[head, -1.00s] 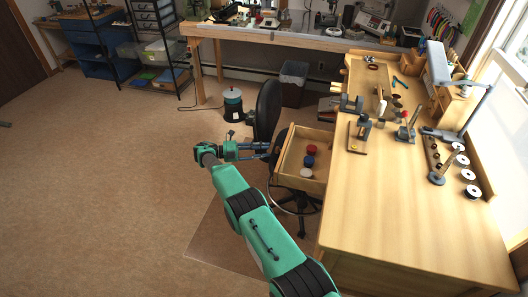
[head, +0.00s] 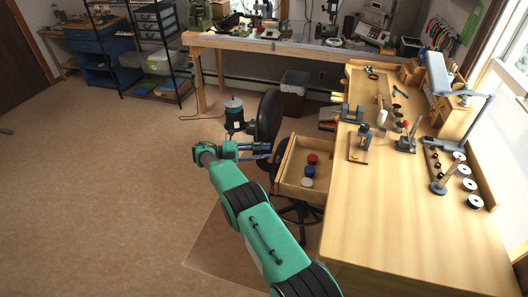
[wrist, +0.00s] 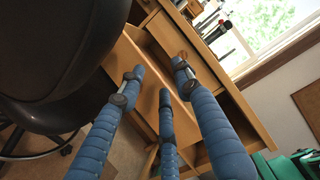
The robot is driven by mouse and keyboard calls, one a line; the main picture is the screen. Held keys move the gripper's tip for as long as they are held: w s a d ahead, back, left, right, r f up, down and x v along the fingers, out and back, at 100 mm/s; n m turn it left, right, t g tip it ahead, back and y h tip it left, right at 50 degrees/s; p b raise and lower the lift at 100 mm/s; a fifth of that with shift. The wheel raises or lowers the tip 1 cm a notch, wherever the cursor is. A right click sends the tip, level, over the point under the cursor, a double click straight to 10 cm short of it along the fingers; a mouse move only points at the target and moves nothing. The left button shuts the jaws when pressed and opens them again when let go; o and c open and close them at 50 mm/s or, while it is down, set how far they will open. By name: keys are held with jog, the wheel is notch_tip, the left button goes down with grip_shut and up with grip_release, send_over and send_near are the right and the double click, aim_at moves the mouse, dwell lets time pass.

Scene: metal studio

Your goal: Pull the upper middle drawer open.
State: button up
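A light wooden drawer (head: 277,167) stands pulled out from the left side of the wooden desk (head: 400,225) in the head view. Red, blue and white round items lie in it. I cannot tell whether it is the upper middle one. My gripper (head: 268,151) is just left of the drawer's front in the head view. In the wrist view its three blue fingers (wrist: 158,82) are spread apart with nothing visibly held. Wooden drawer fronts (wrist: 205,68) lie beyond the fingertips, with a small brown knob (wrist: 182,55) near the right finger's tip. Contact is unclear.
A black chair (head: 269,118) stands close behind my gripper, and its dark back (wrist: 55,55) fills the wrist view's upper left. Open floor (head: 100,190) lies left.

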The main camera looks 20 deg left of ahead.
jog(key=shift+o, duration=1.4)
jog(key=s+a+f+m+y+p, duration=0.1)
jog(key=s+a+m, duration=0.1)
jog(key=m, duration=1.1)
jog(key=s+a+f+m+y+p, duration=0.1)
jog(key=a+m, duration=0.4)
jog(key=m, duration=0.8)
jog(key=shift+s+a+f+y, duration=0.2)
jog(key=shift+s+f+y, duration=0.35)
jog(key=shift+y, duration=0.15)
jog(key=shift+d, duration=0.15)
jog(key=b+x, duration=0.2)
jog(key=x, duration=1.1)
jog(key=shift+w+d, duration=0.2)
jog(key=shift+d, duration=0.05)
jog(key=shift+f, duration=0.1)
grip_shut()
